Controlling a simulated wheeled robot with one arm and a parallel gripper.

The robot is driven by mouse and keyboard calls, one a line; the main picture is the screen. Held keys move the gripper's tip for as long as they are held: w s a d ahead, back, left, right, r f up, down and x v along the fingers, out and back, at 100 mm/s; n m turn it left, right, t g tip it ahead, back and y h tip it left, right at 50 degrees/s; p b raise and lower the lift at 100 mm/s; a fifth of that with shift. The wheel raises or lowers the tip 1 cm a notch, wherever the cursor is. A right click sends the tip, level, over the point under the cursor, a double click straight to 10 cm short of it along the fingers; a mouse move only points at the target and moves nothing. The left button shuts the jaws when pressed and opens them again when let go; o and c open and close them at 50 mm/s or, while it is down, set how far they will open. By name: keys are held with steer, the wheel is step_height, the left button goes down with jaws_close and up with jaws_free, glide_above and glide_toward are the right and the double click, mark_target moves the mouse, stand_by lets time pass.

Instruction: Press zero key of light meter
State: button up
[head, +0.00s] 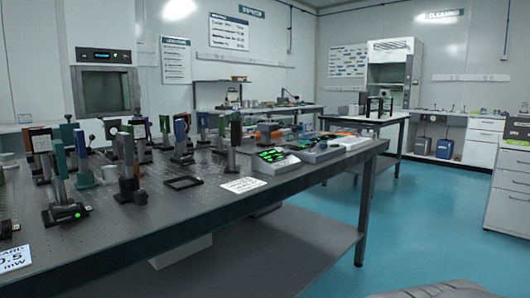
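My gripper is not in view.
A grey box (317,152) stands right of the meter, and a white card (244,185) lies in front of it to the left. Several posts with optics crowd the table's left part. The blue floor (420,220) is clear to the right.

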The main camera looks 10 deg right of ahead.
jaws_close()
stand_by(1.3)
